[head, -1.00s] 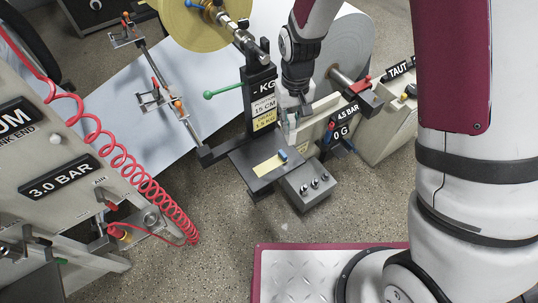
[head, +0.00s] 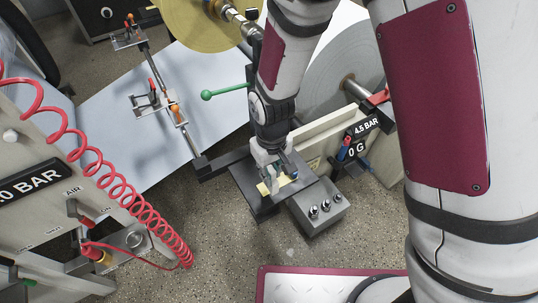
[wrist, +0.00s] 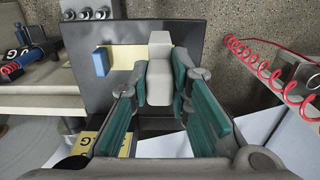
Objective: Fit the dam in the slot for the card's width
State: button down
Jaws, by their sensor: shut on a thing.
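My gripper (head: 276,180) is over the black plate (head: 249,199) of the stand in the head view. In the wrist view its green-padded fingers (wrist: 160,84) are closed around a pale grey block (wrist: 160,58), which looks like the dam. Beyond the block a yellow strip (wrist: 124,56) lies on the black plate (wrist: 75,38), with a small blue piece (wrist: 101,62) at its left end. A yellow card (wrist: 117,144) shows partly at lower left. My arm hides the card in the head view. I cannot tell a slot, or whether the block touches the plate.
A grey box with several knobs (head: 318,207) adjoins the plate. A green-knobbed lever (head: 226,92) stands left of my arm. A coiled red hose (head: 122,186) hangs at the left. The white web (head: 110,112) runs behind.

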jog(key=shift+w+a+f+b, duration=0.25)
jog(key=shift+w+f, duration=0.5)
jog(key=shift+w, duration=0.95)
jog(key=shift+w+a+f+b, duration=0.25)
jog(key=shift+w+f, duration=0.45)
jog(key=shift+w, duration=0.95)
jog(key=shift+w+a+f+b, duration=0.25)
jog(key=shift+w+f, duration=0.5)
jog(key=shift+w, duration=0.95)
jog(key=shift+f, duration=0.15)
jog(key=c, duration=1.5)
grip_release()
notch_tip(320, 180, up, 12)
jog(key=shift+r+p, duration=0.15)
jog(key=shift+p, duration=0.65)
jog(key=shift+d, duration=0.1)
